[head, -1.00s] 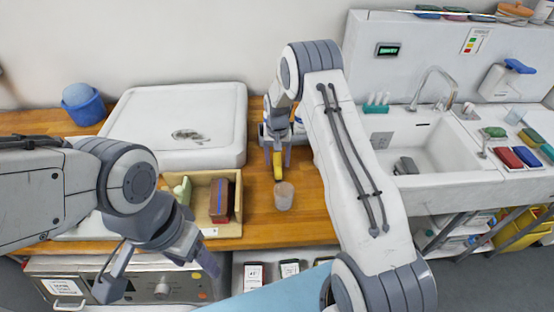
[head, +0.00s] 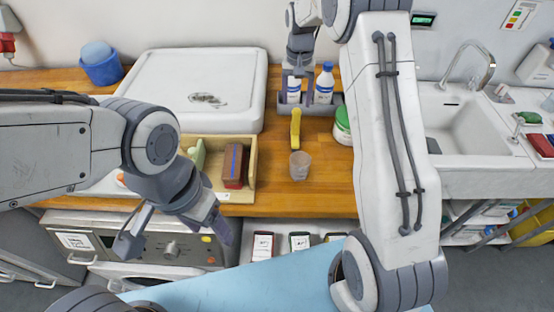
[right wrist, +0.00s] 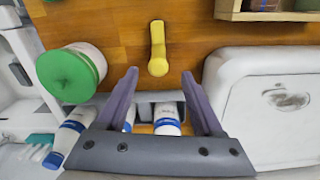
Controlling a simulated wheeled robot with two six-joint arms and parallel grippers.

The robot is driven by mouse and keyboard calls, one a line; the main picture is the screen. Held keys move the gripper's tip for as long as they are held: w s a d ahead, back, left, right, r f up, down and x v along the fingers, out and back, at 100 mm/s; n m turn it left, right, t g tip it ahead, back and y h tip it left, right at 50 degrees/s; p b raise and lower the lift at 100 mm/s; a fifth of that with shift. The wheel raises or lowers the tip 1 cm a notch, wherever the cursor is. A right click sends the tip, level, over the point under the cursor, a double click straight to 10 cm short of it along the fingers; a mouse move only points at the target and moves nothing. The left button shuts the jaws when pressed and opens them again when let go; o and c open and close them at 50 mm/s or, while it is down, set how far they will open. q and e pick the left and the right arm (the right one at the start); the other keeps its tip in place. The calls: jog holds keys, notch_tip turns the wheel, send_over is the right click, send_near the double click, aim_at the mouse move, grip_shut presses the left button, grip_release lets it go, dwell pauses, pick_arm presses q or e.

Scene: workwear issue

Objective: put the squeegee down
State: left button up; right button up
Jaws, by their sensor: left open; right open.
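The yellow squeegee (head: 295,128) lies on the wooden counter, just behind a small clear cup (head: 300,165). It also shows in the right wrist view (right wrist: 157,48), beyond my fingertips and apart from them. My right gripper (head: 297,90) is open and empty, behind the squeegee and in front of the bottles. In the right wrist view its two fingers (right wrist: 160,74) stand apart with nothing between the tips. My left gripper (head: 176,240) is open and empty, in front of the counter's edge near the wooden box.
A wooden box (head: 208,196) holds a brown block and a green item. A white tray (head: 160,75) lies behind it. A sink (head: 465,145) is at right.

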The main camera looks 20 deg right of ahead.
jog(key=s+a+r+n, duration=0.3)
jog(key=s+a+r, duration=0.1)
jog(key=s+a, duration=0.3)
jog(key=s+a+r+n, duration=0.2)
jog(key=s+a+r, duration=0.1)
jog(key=s+a, duration=0.45)
jog(key=s+a+n, duration=0.1)
jog(key=s+n, duration=0.2)
jog(key=s, duration=0.8)
jog(key=s+a+n+y, duration=0.1)
jog(key=s+n, duration=0.3)
jog(key=s, duration=0.7)
jog(key=shift+a, duration=0.6)
